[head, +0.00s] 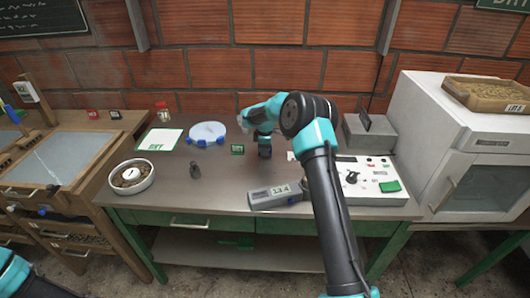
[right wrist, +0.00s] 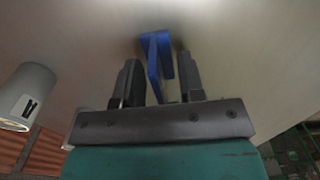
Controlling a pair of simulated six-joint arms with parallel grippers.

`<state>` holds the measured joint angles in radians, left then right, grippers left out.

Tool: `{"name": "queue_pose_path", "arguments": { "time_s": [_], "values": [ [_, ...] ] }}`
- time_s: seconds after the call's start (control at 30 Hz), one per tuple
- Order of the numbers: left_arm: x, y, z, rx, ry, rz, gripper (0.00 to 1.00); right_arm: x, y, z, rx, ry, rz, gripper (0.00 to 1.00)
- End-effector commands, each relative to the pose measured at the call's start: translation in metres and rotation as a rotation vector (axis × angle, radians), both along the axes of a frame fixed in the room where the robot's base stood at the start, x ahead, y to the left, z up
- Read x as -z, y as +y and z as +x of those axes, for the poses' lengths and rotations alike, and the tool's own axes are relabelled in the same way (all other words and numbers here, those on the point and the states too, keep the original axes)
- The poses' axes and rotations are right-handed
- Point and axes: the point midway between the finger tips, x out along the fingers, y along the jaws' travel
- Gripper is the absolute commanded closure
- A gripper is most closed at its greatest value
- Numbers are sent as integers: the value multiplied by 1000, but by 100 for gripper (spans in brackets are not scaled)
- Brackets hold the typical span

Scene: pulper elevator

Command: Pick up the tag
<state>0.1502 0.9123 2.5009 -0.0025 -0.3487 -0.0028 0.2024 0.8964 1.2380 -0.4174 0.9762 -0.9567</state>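My right gripper (head: 264,151) points down over the middle of the grey table (head: 225,195). In the right wrist view its two dark fingers (right wrist: 159,80) stand apart. A narrow blue thing with a bent top (right wrist: 157,58) shows between and beyond them, with a gap beside it. I cannot tell whether this is the tag. A small dark green tag-like card (head: 237,149) stands on the table just left of the right gripper. A white piece (head: 291,156) is partly hidden by my right arm. My left arm shows only at the lower left corner; its gripper is out of view.
A white dish with blue parts (head: 207,133), a white-and-green card (head: 160,140), a round bowl (head: 131,177) and a small dark weight (head: 195,170) lie left. A grey display box (head: 276,195) and a white control panel (head: 372,180) lie right. A grey cylinder (right wrist: 27,95) shows in the wrist view.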

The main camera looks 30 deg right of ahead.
Motion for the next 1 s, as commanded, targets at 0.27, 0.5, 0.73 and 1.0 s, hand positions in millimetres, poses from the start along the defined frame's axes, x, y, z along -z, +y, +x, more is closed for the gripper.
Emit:
{"name": "queue_pose_path", "arguments": {
  "time_s": [0.27,0.5,0.73,1.0],
  "values": [
    [0,0,0,0,0,0,7,0,0,0,0,0,0,78],
    [0,0,0,0,0,0,7,0,0,0,0,0,0,100],
    [0,0,0,0,0,0,7,0,0,0,0,0,0,100],
    [0,0,0,0,0,0,7,-3,0,0,0,-1,-1,100]
  ]
}}
